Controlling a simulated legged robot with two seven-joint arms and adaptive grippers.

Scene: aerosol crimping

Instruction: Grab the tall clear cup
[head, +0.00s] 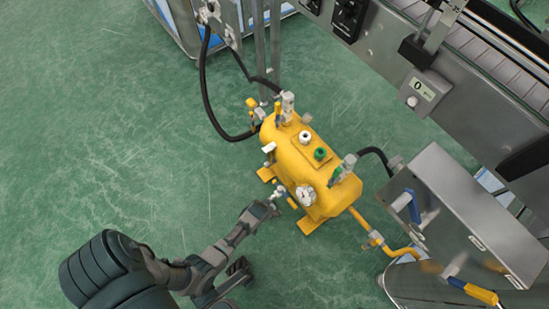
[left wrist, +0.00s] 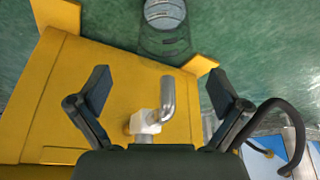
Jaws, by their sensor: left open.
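A clear, see-through cylinder (left wrist: 166,42) with a grey ribbed part at its top shows at the top middle of the left wrist view, against the green floor. It looks like the tall clear cup, but I cannot make it out surely in the head view. My left gripper (head: 252,238) is open and empty, low beside the near left end of the yellow tank (head: 302,165). In the left wrist view its fingers (left wrist: 160,92) stand apart, with a silver elbow pipe (left wrist: 167,100) and white nut seen between them; the cup lies beyond. My right gripper is not in view.
The tank carries a gauge (head: 306,195), valves and fittings on top. A black hose (head: 205,95) loops at its far left. A steel cabinet (head: 470,205) and conveyor machine stand at right. Green floor (head: 110,130) is clear at left.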

